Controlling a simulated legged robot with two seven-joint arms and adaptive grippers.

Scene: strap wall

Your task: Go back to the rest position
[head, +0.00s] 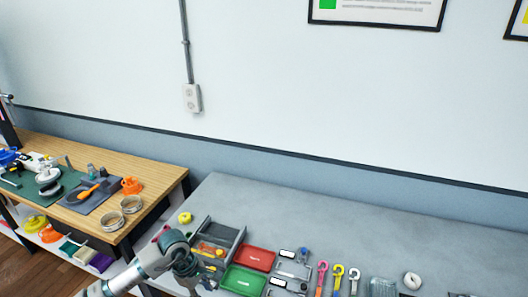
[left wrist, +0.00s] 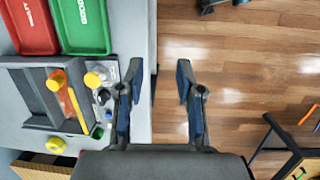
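My left arm comes in from the bottom left in the head view, with its gripper (head: 205,277) low over the front left edge of the grey table (head: 330,215). In the left wrist view the left gripper (left wrist: 155,76) has its two fingers spread apart with nothing between them. The wood floor (left wrist: 225,60) shows beyond the gap, alongside the table's edge. My right gripper is in neither view.
A grey divided tray (left wrist: 40,110), a green tray (head: 243,281) and a red tray (head: 254,258) lie near the left gripper. Several coloured tools (head: 338,276) lie to the right. A wooden bench (head: 150,172) stands at left. The table's back is clear.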

